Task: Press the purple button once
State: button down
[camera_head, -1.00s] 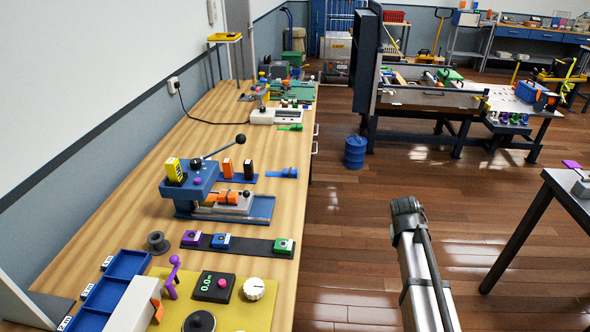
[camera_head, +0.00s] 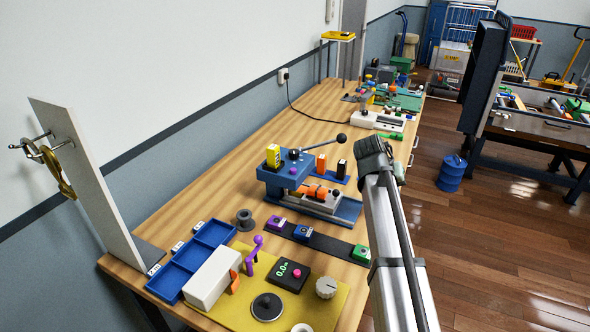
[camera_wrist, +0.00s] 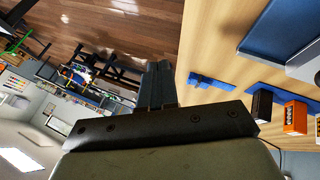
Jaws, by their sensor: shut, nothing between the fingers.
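The purple button (camera_head: 275,223) is a small purple box at the left end of a dark strip on the wooden bench, in the head view. A blue button box (camera_head: 302,232) and a green one (camera_head: 361,254) sit on the same strip. My gripper (camera_wrist: 158,72) shows in the wrist view with its dark fingers together and nothing between them. In the head view my arm reaches up along the bench's right edge, right of the purple button and well apart from it. I cannot make out the fingers there. The purple button is not in the wrist view.
A blue press (camera_head: 287,175) with a long lever stands behind the strip. In front are a yellow panel (camera_head: 235,314) with a purple lever, a display box and knobs, and blue trays (camera_head: 192,262). A white upright board (camera_head: 85,175) with hooks stands left. Open floor lies right.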

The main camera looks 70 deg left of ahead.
jog(key=s+a+r+n+y, duration=0.1)
jog(key=s+a+r, duration=0.75)
jog(key=s, duration=0.45)
notch_tip(320, 180, up, 8)
jog(key=n+t+y, duration=0.1)
jog(key=n+y, duration=0.1)
send_over(293, 171)
jog(key=shift+s+a+f, duration=0.1)
jog(key=shift+s+a, duration=0.15)
jog(key=shift+s, duration=0.1)
jog(key=shift+f, duration=0.1)
jog(key=shift+f, duration=4.35)
jog(key=shift+f, duration=0.35)
